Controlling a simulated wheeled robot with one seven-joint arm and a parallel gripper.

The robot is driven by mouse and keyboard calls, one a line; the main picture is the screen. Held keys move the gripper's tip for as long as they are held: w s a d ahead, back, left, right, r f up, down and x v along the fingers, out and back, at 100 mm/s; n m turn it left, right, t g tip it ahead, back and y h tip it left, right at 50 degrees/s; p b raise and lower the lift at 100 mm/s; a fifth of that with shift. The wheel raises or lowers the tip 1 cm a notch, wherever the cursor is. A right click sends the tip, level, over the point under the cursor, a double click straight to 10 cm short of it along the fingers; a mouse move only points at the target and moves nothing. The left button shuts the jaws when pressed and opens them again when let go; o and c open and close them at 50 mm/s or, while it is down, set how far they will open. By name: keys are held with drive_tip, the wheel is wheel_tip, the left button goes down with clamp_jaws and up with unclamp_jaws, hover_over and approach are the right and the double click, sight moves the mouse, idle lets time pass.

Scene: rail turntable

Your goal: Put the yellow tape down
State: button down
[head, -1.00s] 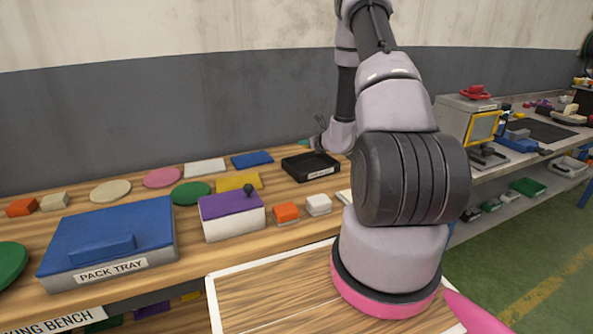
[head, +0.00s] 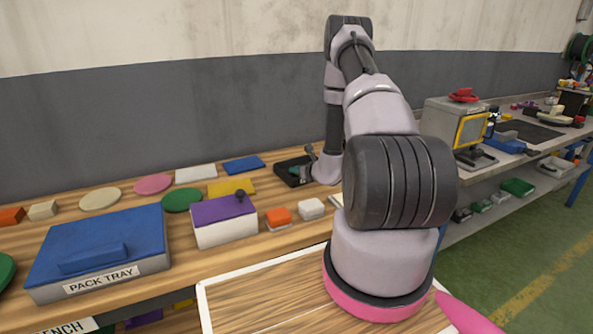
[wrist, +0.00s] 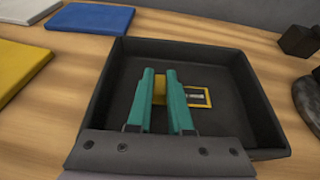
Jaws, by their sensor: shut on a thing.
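The yellow tape (wrist: 198,97) is a flat yellow piece with a dark and pale panel, seen in the wrist view. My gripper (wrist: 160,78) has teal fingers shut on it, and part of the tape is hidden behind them. The tape is inside the walls of a black open tray (wrist: 85,92), at or close to its floor; I cannot tell whether it touches. In the head view the black tray (head: 281,174) stands at the back of the wooden bench, with my gripper (head: 298,171) over it; the tape cannot be made out there.
A blue slab (wrist: 91,18) and a yellow slab (wrist: 20,70) lie left of the tray. Dark objects (wrist: 298,41) stand to its right. A purple-topped box (head: 223,220), orange block (head: 278,217) and white block (head: 311,208) stand nearer on the bench.

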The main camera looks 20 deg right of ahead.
drive_tip(key=c, duration=0.8)
unclamp_jaws()
drive_tip(key=shift+f, duration=0.1)
drive_tip(key=shift+c, duration=0.2)
